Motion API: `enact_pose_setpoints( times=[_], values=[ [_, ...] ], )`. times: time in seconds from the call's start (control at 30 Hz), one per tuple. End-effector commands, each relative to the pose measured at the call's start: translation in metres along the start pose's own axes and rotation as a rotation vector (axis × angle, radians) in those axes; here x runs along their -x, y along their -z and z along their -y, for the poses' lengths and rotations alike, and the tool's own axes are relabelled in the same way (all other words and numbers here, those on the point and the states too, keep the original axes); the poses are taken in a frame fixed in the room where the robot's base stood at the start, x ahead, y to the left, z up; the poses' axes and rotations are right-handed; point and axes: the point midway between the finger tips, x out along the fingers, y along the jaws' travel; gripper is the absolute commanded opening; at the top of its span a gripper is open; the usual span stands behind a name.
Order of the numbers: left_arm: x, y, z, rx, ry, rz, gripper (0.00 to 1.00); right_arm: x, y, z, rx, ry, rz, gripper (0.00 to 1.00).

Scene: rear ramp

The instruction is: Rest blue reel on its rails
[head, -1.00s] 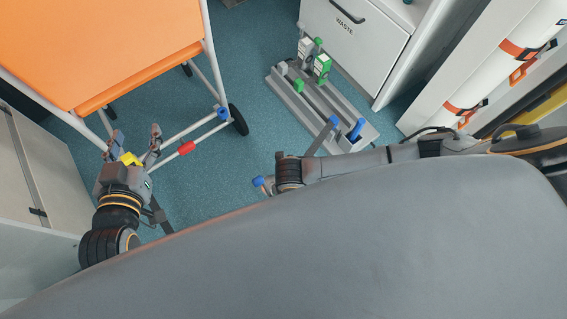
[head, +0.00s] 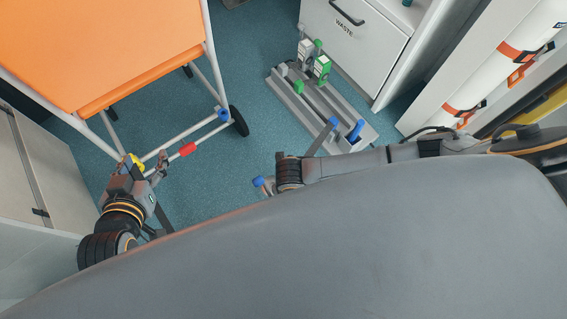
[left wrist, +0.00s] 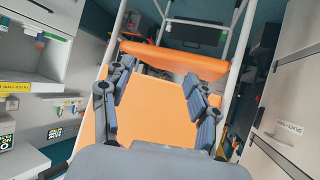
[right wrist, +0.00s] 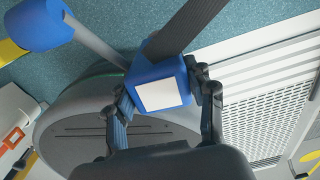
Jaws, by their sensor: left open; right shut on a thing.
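A blue block with a white face (right wrist: 163,92) is between the fingers of my right gripper (right wrist: 165,108), which is shut on it; I take it as the blue reel. A dark strap runs from it to the upper right of the right wrist view. A blue cylinder (right wrist: 40,22) on a grey rod is beside it. In the head view a blue part (head: 260,183) shows by my right wrist; my body hides the rest. Grey rails (head: 306,106) lie on the floor beyond it. My left gripper (head: 146,169) is open and empty near the cart's lower frame.
Green and white blocks (head: 322,67) stand on the rails' far end. A waste drawer (head: 345,40) is behind them. Blue floor between cart and rails is clear.

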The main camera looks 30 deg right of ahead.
Motion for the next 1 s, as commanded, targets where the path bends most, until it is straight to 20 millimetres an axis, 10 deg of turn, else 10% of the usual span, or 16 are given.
enact_pose_setpoints(
  times=[1.0],
  values=[
    [0.016, -0.046, 0.006, 0.003, 0.013, 0.238, 0.6, 0.009, -0.001, 0.0, 0.0, -0.001, 0.001, 0.0]
  ],
)
